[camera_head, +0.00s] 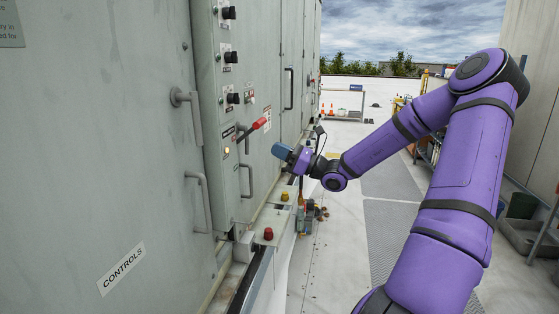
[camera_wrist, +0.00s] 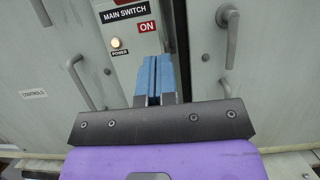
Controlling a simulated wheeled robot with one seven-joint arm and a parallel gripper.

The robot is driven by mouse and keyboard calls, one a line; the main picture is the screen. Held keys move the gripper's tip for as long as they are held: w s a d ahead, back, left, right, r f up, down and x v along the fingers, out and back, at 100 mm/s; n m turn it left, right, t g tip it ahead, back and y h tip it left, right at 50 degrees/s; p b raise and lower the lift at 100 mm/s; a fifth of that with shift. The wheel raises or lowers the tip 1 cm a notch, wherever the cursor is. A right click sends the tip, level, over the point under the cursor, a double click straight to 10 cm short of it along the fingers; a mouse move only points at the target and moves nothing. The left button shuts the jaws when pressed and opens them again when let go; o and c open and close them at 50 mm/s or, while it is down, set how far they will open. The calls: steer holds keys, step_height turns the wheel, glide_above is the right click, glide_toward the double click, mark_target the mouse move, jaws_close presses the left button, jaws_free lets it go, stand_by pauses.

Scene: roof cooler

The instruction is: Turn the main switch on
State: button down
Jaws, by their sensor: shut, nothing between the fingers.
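The main switch is a lever with a red grip (camera_head: 259,123) on the narrow control panel. It sticks outward and slightly up from the panel in the head view. In the wrist view the MAIN SWITCH label (camera_wrist: 125,15) and the red ON label (camera_wrist: 146,27) show, but I cannot make out the lever there. The power lamp (camera_wrist: 117,43) glows. My gripper (camera_head: 281,151) is to the right of and below the red grip, apart from it in the picture. Its blue fingers (camera_wrist: 155,77) are together and empty, pointing toward the cabinet.
Several black knobs (camera_head: 232,56) sit higher on the panel. Metal handles (camera_head: 198,203) stick out from the cabinet doors on both sides of the panel. A red button (camera_head: 268,234) stands on a box on the ledge below. The walkway to the right is open.

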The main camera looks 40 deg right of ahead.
step_height(320, 180, up, 7)
steer(key=w+a+g+h, duration=0.1)
steer(key=w+g+h, duration=0.1)
steer(key=shift+a+g, duration=0.2)
steer(key=shift+g, duration=0.2)
steer(key=shift+r, duration=0.15)
stand_by(0.5)
